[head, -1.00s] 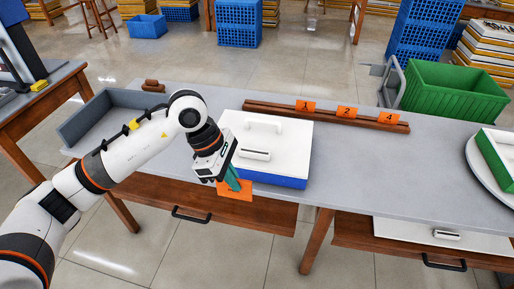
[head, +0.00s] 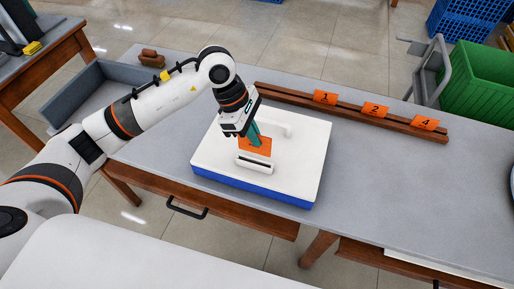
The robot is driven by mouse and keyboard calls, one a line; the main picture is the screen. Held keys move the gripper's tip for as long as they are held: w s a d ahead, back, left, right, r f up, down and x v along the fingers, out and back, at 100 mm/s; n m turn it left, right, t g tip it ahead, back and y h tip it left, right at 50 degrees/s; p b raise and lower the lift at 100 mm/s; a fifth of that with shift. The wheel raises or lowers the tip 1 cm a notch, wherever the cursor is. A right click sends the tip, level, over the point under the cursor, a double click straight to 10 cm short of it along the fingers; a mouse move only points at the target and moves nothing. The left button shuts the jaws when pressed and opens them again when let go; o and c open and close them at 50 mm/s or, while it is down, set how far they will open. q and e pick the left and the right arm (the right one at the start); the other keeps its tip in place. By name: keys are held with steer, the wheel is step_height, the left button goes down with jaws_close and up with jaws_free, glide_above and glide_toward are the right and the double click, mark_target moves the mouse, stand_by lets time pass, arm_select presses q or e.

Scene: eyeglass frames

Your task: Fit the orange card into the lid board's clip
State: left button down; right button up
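The orange card (head: 262,146) is gripped by my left gripper (head: 252,136), whose teal fingers are shut on its upper part. The card is above the white lid board (head: 301,165), just behind the white clip with a dark slot (head: 255,163). Whether the card touches the clip or the board cannot be told. The lid board rests on a blue box (head: 250,188) on the grey table and has a white handle (head: 276,129) behind the card. My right gripper is not in view.
A wooden rail (head: 347,107) at the back holds orange cards numbered 1 (head: 325,97), 2 (head: 375,110) and 4 (head: 426,123). A grey tray (head: 95,90) stands at left, with brown pieces (head: 149,55) behind it. The table right of the box is clear.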

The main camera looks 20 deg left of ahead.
mark_target(254, 152)
arm_select(q)
step_height(254, 152, down, 6)
steer(key=shift+f+p, duration=0.15)
steer(key=shift+p, duration=0.5)
steer(key=shift+f, duration=0.3)
steer(key=shift+f, duration=0.1)
steer(key=shift+f+b, duration=0.15)
steer(key=shift+b, duration=0.15)
steer(key=c, duration=1.6)
jaws_free()
